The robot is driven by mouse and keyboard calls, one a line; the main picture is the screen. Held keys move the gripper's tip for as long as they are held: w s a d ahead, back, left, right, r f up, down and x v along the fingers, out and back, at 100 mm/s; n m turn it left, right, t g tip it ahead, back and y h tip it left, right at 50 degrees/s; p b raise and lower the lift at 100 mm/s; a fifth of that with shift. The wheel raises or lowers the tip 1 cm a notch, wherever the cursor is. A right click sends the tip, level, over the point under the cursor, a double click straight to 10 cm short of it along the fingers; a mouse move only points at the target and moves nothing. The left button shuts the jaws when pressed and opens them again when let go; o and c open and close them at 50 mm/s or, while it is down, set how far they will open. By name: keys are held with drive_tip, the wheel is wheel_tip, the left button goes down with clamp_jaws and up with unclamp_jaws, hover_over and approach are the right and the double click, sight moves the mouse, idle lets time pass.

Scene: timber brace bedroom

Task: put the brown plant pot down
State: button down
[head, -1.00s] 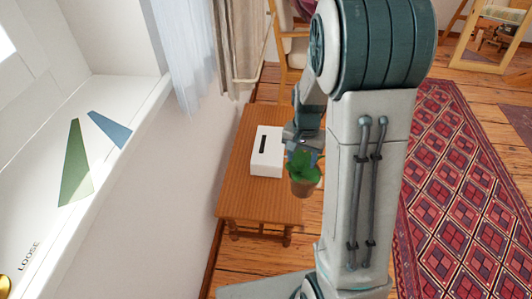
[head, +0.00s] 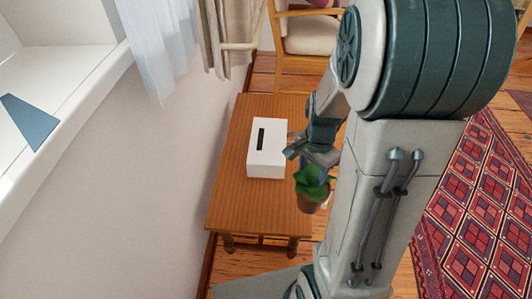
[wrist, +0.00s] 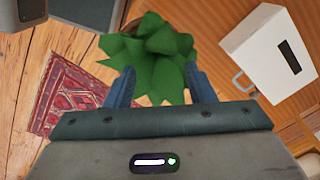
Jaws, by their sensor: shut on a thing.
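The brown plant pot (head: 312,199) with a green leafy plant (head: 311,181) hangs from my gripper (head: 303,160) near the right edge of the small wooden table (head: 235,195) in the head view. In the wrist view the leaves (wrist: 155,58) fill the space between my two blue fingers (wrist: 156,88). The leaves hide most of the pot, so only a bit of brown rim shows. My gripper is shut on the plant pot. I cannot tell how high the pot is above the table.
A white box (head: 267,148) with a dark slot stands on the table, left of the pot; it also shows in the wrist view (wrist: 270,55). The tabletop's near left part is bare. A chair (head: 305,35) stands beyond, and a red patterned rug (head: 470,215) lies right.

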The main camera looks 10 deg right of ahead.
drive_tip(key=w+a+f+b, duration=0.5)
drive_tip(key=w+a+f, duration=0.2)
drive_tip(key=f, duration=0.4)
drive_tip(key=shift+w+a+b, duration=0.35)
drive_tip(key=shift+a, duration=0.5)
drive_tip(key=shift+f, duration=0.15)
drive_tip(key=c, duration=0.6)
unclamp_jaws()
drive_tip(key=shift+c, duration=0.2)
wheel_tip(320, 180, up, 12)
drive_tip(key=p, duration=0.5)
drive_tip(key=s+r+n, duration=0.4)
drive_tip(key=s+n, duration=0.2)
drive_tip(key=s, duration=0.1)
drive_tip(key=s+r+n+t, duration=0.1)
drive_tip(key=s+r+n, duration=0.3)
drive_tip(key=s+n, duration=0.2)
drive_tip(key=shift+s+d+n, duration=0.2)
drive_tip(key=shift+s+n, duration=0.2)
drive_tip(key=shift+s, duration=0.8)
